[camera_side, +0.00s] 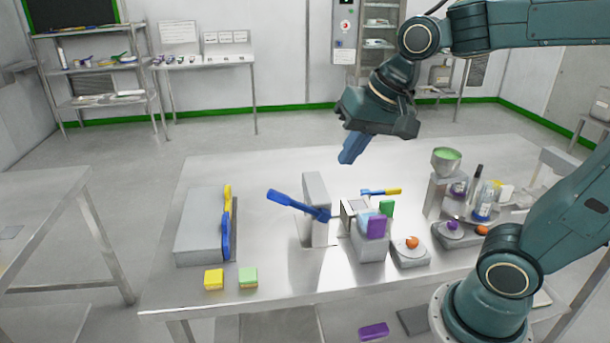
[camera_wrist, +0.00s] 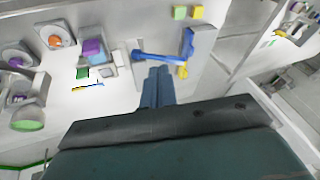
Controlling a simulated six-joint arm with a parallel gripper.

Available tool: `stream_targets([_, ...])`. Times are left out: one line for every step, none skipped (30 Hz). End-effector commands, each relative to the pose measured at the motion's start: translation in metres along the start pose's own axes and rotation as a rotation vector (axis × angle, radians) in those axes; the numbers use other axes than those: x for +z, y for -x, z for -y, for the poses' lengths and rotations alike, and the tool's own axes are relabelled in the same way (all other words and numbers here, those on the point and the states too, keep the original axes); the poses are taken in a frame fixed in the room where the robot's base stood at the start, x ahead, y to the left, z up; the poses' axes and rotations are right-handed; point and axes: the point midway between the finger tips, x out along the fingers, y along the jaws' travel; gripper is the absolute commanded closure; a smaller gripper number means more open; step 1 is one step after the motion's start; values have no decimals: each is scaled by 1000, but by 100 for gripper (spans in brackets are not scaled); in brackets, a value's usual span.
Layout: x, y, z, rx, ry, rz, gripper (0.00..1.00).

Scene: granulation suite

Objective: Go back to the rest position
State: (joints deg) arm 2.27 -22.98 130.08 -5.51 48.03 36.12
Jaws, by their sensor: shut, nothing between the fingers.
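My gripper (camera_side: 350,150) is in the air above the back part of the steel table (camera_side: 270,172), with its blue fingers together and nothing between them. A blue scoop (camera_side: 295,204) rests against a grey upright block (camera_side: 317,190), below and to the left of my gripper. The blue scoop also shows in the wrist view (camera_wrist: 160,57), just beyond the fingertips.
A grey box (camera_side: 202,225) with a blue and a yellow tool stands at left, with yellow (camera_side: 214,279) and green (camera_side: 248,277) blocks in front. A grey holder (camera_side: 370,247) with purple and green pieces, an orange item (camera_side: 411,242) and a green-filled hopper (camera_side: 446,160) stand at right.

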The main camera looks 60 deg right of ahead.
Motion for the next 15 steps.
stream_targets([9, 6, -6, -1, 59, -12, 100])
stream_targets([14, 8, -10, 0, 98, -17, 100])
stream_targets([20, 11, -15, 2, 149, -23, 100])
stream_targets([25, 13, -18, 3, 188, -28, 100])
stream_targets([30, 15, -22, 5, 226, -32, 100])
stream_targets([37, 17, -27, 7, 276, -39, 100])
stream_targets([41, 18, -31, 9, 312, -43, 100])
stream_targets([46, 20, -34, 11, 347, -47, 100])
stream_targets([51, 21, -39, 13, 392, -52, 100])
stream_targets([55, 22, -42, 15, 423, -56, 100])
stream_targets([59, 22, -45, 18, 451, -58, 100])
stream_targets([63, 23, -48, 20, 484, -62, 100])
stream_targets([65, 23, -51, 22, 507, -63, 100])
stream_targets([68, 23, -53, 24, 527, -65, 100])
stream_targets([70, 24, -55, 25, 550, -67, 100])
